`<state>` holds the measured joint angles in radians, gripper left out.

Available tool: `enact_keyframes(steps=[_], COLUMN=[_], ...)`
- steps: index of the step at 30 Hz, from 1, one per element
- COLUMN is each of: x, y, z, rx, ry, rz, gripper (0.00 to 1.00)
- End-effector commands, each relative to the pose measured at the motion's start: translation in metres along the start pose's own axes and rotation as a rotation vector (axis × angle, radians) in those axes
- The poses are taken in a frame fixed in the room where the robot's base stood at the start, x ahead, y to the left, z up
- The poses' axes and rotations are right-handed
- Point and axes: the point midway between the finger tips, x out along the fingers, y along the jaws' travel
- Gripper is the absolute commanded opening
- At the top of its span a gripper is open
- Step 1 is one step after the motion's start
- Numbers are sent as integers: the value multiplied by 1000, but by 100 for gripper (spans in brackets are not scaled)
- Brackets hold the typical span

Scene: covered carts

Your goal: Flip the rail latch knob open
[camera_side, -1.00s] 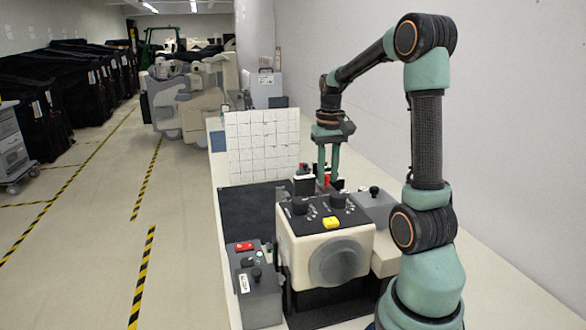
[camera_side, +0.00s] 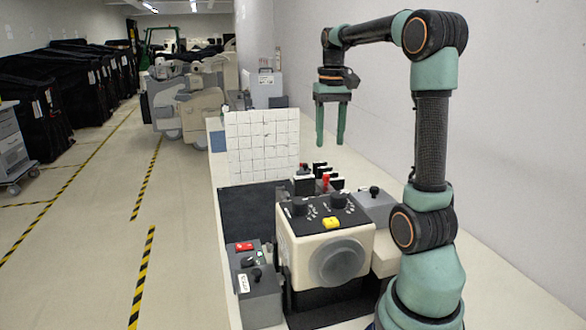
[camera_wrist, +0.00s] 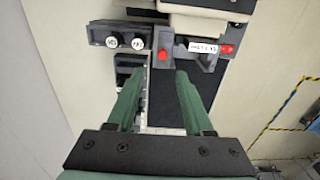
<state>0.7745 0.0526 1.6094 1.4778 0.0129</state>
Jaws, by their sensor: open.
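A small red knob (camera_side: 326,182) stands upright among black blocks behind the cream console. It also shows in the wrist view (camera_wrist: 163,55), on a dark grey mount beside the black mat. I cannot tell for certain that it is the rail latch knob, nor its latch position. My gripper (camera_side: 330,143) is open and empty, pointing down, raised clear above the red knob. In the wrist view my gripper's two green fingers (camera_wrist: 157,75) are spread apart, with nothing between them.
The cream console (camera_side: 330,255) has black dials and a yellow button. A grey control box (camera_side: 258,295) with a red switch stands front left. Black blocks (camera_side: 304,186) stand near the red knob. A white grid panel (camera_side: 262,140) rises behind the dark mat (camera_side: 250,205).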

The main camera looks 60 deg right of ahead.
Motion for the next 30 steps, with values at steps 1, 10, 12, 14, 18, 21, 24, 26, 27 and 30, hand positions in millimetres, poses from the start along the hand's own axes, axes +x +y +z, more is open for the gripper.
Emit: enact_keyframes(steps=[1,10,12,14,18,21,24,26,27,30], x=[-8,-24,-24,-24,-24,-23,-21,-17,-14,-3], y=[0,0,0,0,-2,-15,-45,-68,-83,-119], z=[-1,0,0,0,1,6,20,34,44,74], rx=[0,1,1,1,-4,-41,-127,-197,-247,-375], ry=[2,-1,-1,-1,2,24,75,117,148,227], rz=[0,0,0,0,0,-1,-6,-13,-20,-46], gripper=[52,52,52,52,52,52,52,52,52,52])
